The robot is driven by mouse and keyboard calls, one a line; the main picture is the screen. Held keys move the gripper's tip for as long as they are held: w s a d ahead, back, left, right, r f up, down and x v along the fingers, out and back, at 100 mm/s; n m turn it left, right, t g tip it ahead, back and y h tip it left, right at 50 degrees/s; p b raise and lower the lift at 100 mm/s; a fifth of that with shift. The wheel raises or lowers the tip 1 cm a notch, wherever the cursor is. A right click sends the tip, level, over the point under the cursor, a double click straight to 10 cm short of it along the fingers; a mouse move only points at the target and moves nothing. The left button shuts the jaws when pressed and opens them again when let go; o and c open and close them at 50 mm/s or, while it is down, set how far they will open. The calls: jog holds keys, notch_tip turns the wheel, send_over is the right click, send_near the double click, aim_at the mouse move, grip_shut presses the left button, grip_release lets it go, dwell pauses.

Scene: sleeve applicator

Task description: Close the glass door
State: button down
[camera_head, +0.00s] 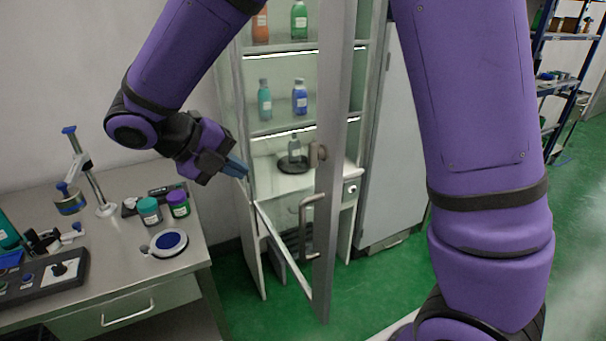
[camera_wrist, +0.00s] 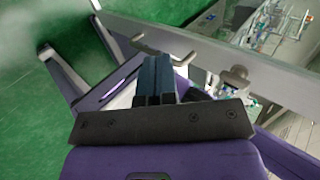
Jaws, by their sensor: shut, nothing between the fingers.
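The glass door (camera_head: 328,160) of the cabinet stands open, swung out toward me and seen nearly edge-on in the head view. Its grey frame also crosses the wrist view (camera_wrist: 200,50). A bar handle (camera_head: 306,225) and a small knob-like latch (camera_head: 317,154) sit on the door frame. My gripper (camera_head: 238,167) is shut and empty, left of the door in the head view, near the cabinet's left front edge. In the wrist view its blue fingers (camera_wrist: 155,80) are together. Whether they touch the door cannot be told.
The cabinet (camera_head: 300,92) holds several bottles on lit shelves. A steel bench (camera_head: 200,238) with jars, a stand and a round blue-and-white dish (camera_head: 168,243) is at left. Green floor lies open at right, before a blue rack (camera_head: 560,88).

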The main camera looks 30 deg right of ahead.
aim_at(305, 187)
jog(key=x, duration=0.4)
jog(key=d+r+x, duration=0.1)
jog(key=x, duration=0.7)
jog(key=shift+d+r, duration=0.15)
jog(key=shift+r, duration=0.1)
jog(key=shift+d, duration=0.65)
jog(key=shift+d, duration=0.1)
